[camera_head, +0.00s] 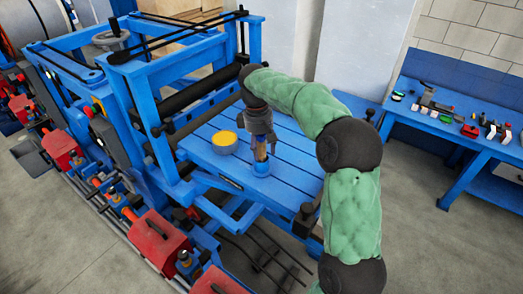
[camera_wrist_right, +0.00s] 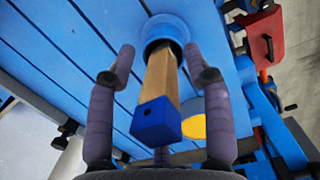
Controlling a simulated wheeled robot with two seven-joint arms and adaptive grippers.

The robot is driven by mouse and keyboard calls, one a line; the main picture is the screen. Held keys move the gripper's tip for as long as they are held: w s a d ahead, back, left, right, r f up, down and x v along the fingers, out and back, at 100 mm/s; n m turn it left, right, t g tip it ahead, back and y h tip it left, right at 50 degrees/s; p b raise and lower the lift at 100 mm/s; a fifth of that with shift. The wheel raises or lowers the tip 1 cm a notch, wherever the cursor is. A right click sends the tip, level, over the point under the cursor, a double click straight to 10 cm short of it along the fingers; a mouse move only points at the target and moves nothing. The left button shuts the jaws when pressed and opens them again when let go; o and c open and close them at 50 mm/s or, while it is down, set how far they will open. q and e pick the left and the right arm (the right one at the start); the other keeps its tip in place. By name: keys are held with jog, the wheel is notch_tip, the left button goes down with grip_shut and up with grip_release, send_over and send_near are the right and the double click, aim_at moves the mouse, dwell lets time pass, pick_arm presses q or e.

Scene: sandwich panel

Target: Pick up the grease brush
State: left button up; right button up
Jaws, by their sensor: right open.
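The grease brush (camera_wrist_right: 160,85) has a wooden handle with a blue end and stands in a blue cup (camera_wrist_right: 165,30); its bristle end is hidden inside the cup. In the head view the brush handle (camera_head: 260,152) rises from the blue cup (camera_head: 262,169) on the blue slatted table (camera_head: 290,182). My right gripper (camera_head: 262,140) is above the cup, around the upper handle. In the right wrist view its fingers (camera_wrist_right: 160,68) are spread on both sides of the handle, with gaps on each side. My left gripper does not show.
A bowl of yellow grease (camera_head: 224,141) stands close left of the cup. The blue machine frame (camera_head: 150,110) with rollers rises left of the table. A blue workbench (camera_head: 455,125) with small tools stands at the far right. The table right of the cup is clear.

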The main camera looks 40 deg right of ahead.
jog(key=shift+f, duration=0.65)
grip_shut()
notch_tip(320, 180, up, 10)
jog(key=shift+r, duration=0.1)
